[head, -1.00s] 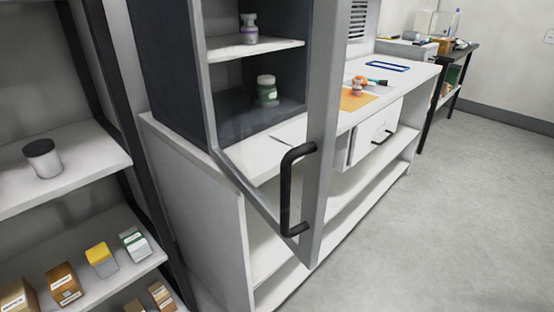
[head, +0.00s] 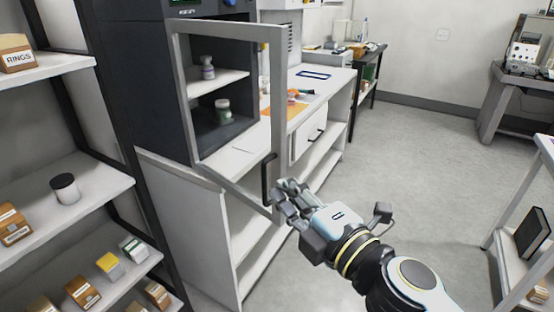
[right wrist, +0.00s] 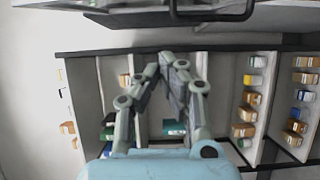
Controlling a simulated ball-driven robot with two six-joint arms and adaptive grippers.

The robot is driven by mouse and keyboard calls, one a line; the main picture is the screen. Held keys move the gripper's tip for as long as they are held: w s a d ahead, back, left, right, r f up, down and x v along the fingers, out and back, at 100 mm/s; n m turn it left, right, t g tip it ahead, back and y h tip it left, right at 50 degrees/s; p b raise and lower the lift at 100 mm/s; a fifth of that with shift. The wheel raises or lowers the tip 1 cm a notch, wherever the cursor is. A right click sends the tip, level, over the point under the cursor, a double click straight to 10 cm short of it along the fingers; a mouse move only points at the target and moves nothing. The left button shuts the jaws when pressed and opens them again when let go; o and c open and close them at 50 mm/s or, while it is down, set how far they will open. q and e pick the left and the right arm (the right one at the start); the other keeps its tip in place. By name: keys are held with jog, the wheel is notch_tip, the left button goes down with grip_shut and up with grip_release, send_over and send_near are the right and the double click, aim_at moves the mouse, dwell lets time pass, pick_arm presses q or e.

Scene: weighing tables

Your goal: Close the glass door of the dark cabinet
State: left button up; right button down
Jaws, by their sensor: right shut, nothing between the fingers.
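The dark cabinet (head: 140,75) stands on a white bench at the left centre of the head view. Its grey-framed glass door (head: 277,95) stands open, swung out from the cabinet. A black bar handle (head: 267,180) sits low on the door's free edge; a dark bar handle also shows at the top of the right wrist view (right wrist: 212,16). My right gripper (head: 280,188) is shut and empty, close to the handle and the lower door corner; whether it touches them I cannot tell. Its fingers also show in the right wrist view (right wrist: 173,66). My left gripper is not in view.
Inside the cabinet are a white-purple bottle (head: 208,68) and a green jar (head: 223,112). A shelf rack (head: 90,195) with boxes stands at left. An orange mat (head: 290,108) lies on the bench. Another rack (head: 515,235) is at right. The floor between is open.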

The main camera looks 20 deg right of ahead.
aim_at(272, 155)
jog(key=w, duration=0.7)
jog(key=w+d, duration=0.1)
jog(key=w, duration=0.2)
jog(key=shift+w+p, duration=0.3)
jog(key=shift+p, duration=0.05)
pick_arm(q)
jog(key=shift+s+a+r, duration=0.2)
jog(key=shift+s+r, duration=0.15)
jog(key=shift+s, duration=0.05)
pick_arm(e)
jog(key=shift+w+d, duration=0.2)
jog(key=shift+d, duration=0.15)
